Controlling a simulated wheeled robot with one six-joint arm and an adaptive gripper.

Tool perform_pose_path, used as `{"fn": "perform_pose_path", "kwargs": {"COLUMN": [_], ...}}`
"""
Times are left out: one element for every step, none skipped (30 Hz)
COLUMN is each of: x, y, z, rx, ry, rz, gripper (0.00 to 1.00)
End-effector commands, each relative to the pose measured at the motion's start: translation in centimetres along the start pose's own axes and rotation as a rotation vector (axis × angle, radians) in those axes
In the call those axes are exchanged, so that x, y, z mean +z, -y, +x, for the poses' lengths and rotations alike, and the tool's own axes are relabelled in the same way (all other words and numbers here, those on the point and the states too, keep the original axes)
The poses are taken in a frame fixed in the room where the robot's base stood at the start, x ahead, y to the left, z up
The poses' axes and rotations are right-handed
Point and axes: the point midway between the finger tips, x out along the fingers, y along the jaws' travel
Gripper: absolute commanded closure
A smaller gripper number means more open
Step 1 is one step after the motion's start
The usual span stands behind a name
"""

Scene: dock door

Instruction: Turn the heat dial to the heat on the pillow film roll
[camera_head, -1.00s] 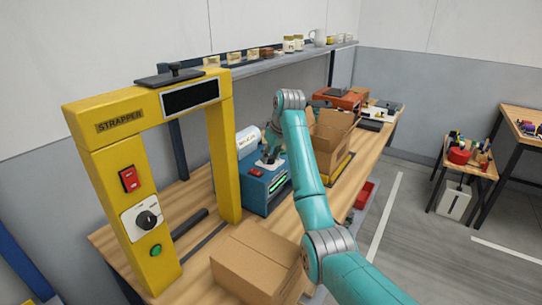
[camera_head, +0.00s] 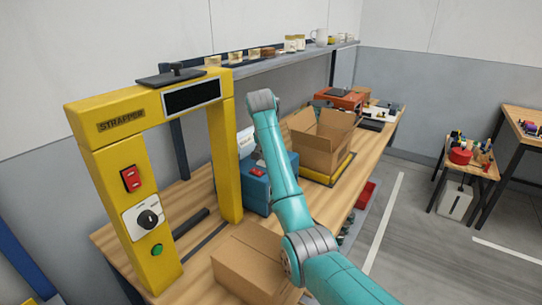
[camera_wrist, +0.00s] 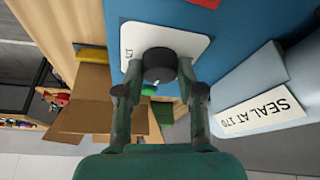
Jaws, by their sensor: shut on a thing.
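The heat dial (camera_wrist: 159,62) is a dark round knob on a white plate (camera_wrist: 192,46) on the blue machine (camera_wrist: 245,25). My gripper (camera_wrist: 160,72) is shut on the dial, one finger on each side. The dial's pointer and most of the plate's markings are hidden or unreadable. The pillow film roll (camera_wrist: 245,85) is pale, at the right of the wrist view, with a label (camera_wrist: 260,113) reading "SEAL AT 170". In the head view, my arm covers the gripper, the dial and part of the blue machine (camera_head: 256,196); the film roll (camera_head: 246,140) shows behind it.
A yellow strapper arch (camera_head: 226,160) with its own black knob (camera_head: 148,219) stands left of the blue machine. A closed carton (camera_head: 245,265) lies in front, and an open carton (camera_head: 318,150) stands right of my arm. A shelf (camera_head: 275,62) runs along the back.

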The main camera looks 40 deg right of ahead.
Motion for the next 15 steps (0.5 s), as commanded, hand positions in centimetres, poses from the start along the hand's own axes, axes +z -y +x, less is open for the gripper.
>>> {"fn": "perform_pose_path", "kwargs": {"x": [0.09, 0.09, 0.08, 0.06, 0.05, 0.05, 0.04, 0.03, 0.04, 0.05, 0.04, 0.04, 0.03, 0.02, 0.02], "y": [0.11, 0.14, 0.17, 0.17, 0.18, 0.2, 0.2, 0.19, 0.18, 0.18, 0.19, 0.19, 0.18, 0.18, 0.18], "z": [0.07, 0.07, 0.04, 0.03, 0.03, 0.03, 0.02, 0.04, 0.07, 0.09, 0.08, 0.07, 0.07, 0.07, 0.07], "rx": [0.017, 0.026, 0.038, 0.047, 0.056, 0.066, 0.073, 0.081, 0.091, 0.097, 0.102, 0.109, 0.115, 0.119, 0.125], "ry": [0.002, 0.002, 0.002, 0.001, 0.001, 0.001, 0.001, 0.001, 0.001, 0.002, 0.002, 0.002, 0.002, 0.002, 0.002], "rz": [0.036, 0.058, 0.088, 0.109, 0.13, 0.156, 0.174, 0.193, 0.215, 0.229, 0.244, 0.261, 0.273, 0.284, 0.297], "gripper": [0.97, 0.97, 0.97, 0.97, 0.97, 0.97, 0.97, 0.97, 0.97, 0.97, 0.97, 0.97, 0.97, 0.97, 0.97]}}
